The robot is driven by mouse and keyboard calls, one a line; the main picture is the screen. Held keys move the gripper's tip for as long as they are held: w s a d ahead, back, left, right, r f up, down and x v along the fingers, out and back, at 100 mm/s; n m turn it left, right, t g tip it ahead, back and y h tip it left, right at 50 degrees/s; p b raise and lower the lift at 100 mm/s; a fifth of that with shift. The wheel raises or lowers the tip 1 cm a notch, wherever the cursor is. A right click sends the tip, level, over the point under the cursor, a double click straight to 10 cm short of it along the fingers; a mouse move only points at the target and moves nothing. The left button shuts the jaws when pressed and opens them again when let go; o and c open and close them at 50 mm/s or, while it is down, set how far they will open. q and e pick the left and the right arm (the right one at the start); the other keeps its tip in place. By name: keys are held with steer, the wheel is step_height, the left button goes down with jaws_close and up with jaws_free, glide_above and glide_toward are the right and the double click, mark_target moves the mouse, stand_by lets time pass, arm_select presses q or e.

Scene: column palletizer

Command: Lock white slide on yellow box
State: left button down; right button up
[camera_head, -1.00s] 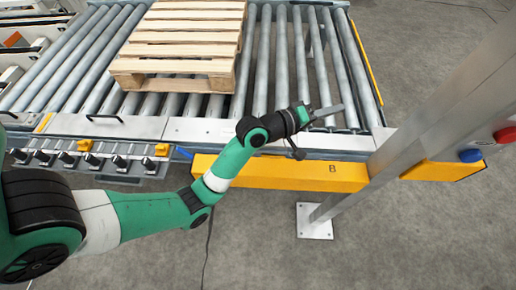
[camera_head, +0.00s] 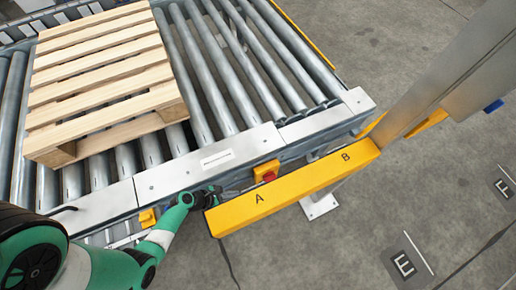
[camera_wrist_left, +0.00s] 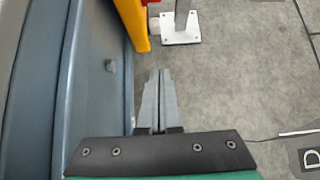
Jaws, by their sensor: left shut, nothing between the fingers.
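A small yellow box (camera_head: 266,171) with a red part on its front sits on the conveyor's side in the head view. A second small yellow box (camera_head: 148,218) is farther left, beside my left arm. I cannot make out a white slide on either. My left gripper (camera_head: 213,196) is at the conveyor's side between the two boxes, near the left end of the yellow beam; its fingers hardly show there. In the left wrist view my left gripper (camera_wrist_left: 159,73) is shut and empty, with open floor beyond its tips. My right gripper is not in view.
A yellow beam (camera_head: 290,190) marked A and B runs along the conveyor's front. A wooden pallet (camera_head: 100,75) lies on the rollers. A metal post (camera_head: 425,85) stands at the right. The blue conveyor side (camera_wrist_left: 105,70) runs close left of the fingers.

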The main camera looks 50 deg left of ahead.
arm_select(q)
steer(key=w+r+b+x, duration=0.2)
steer(key=b+x, duration=0.6)
steer(key=x, duration=0.4)
steer(key=shift+f, duration=0.2)
